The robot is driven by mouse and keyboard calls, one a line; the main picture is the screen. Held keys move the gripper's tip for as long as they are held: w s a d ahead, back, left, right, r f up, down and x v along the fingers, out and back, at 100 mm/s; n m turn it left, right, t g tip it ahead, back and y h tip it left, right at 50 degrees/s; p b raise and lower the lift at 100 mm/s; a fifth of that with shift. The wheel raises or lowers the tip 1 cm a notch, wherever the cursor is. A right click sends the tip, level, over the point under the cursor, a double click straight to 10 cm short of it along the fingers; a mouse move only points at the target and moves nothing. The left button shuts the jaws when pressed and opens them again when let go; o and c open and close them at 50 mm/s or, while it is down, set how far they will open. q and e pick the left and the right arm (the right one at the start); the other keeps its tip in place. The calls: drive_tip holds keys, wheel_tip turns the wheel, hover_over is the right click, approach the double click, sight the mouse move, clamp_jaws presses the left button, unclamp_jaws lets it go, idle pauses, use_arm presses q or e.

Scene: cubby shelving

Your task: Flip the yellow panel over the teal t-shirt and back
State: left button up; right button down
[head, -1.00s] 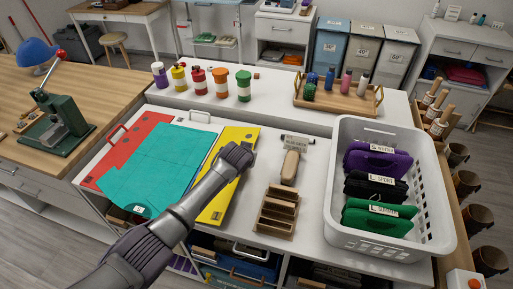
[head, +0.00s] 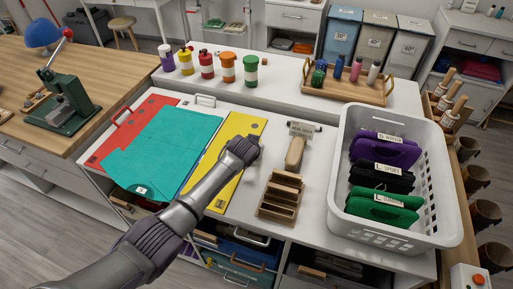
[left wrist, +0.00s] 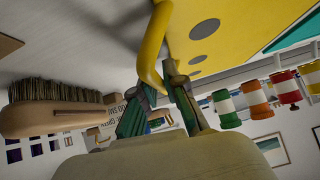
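The yellow panel (head: 240,126) lies flat on the white table at the right side of the folding board. The teal t-shirt (head: 165,150) is spread flat over the board, left of the yellow strip. The red panel (head: 116,145) shows along the left. My left gripper (head: 249,148) is at the yellow panel's right edge. In the left wrist view, the fingers of my left gripper (left wrist: 160,91) are closed around the panel's yellow handle (left wrist: 150,60). The panel (left wrist: 235,25) also shows there, with grey dots. My right gripper is not in view.
A wooden brush (head: 295,153) and a wooden slotted holder (head: 280,196) stand just right of the panel. A white basket (head: 342,205) with folded shirts is farther right. Several coloured bottles (head: 228,67) line the raised ledge behind.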

use_arm(q)
drive_tip(key=o, duration=0.4)
drive_tip(key=shift+f, duration=0.1)
drive_tip(key=v, duration=1.2)
idle(0.3)
